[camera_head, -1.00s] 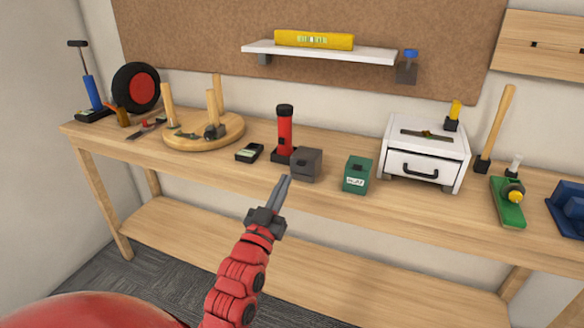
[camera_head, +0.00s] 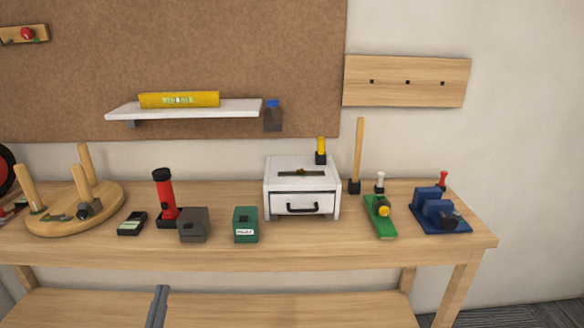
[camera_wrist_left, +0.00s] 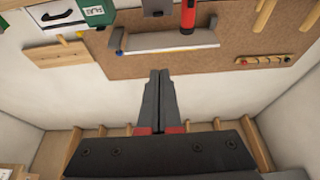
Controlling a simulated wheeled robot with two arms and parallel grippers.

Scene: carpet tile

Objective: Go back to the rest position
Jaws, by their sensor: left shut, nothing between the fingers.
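My left gripper (camera_head: 158,296) shows at the bottom of the head view, below the front edge of the workbench (camera_head: 330,255). Only its fingers are in that view. In the left wrist view its two grey fingers (camera_wrist_left: 160,78) are pressed together with nothing between them. It is apart from the bench and everything on it. My right gripper is in neither view.
On the bench stand a round wooden peg board (camera_head: 115,200), a red flashlight (camera_head: 165,190), a grey box (camera_head: 193,225), a green box (camera_head: 246,224), a white drawer unit (camera_head: 275,207), a green tool (camera_head: 384,226) and a blue vise (camera_head: 430,208). A white shelf (camera_head: 240,107) hangs above.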

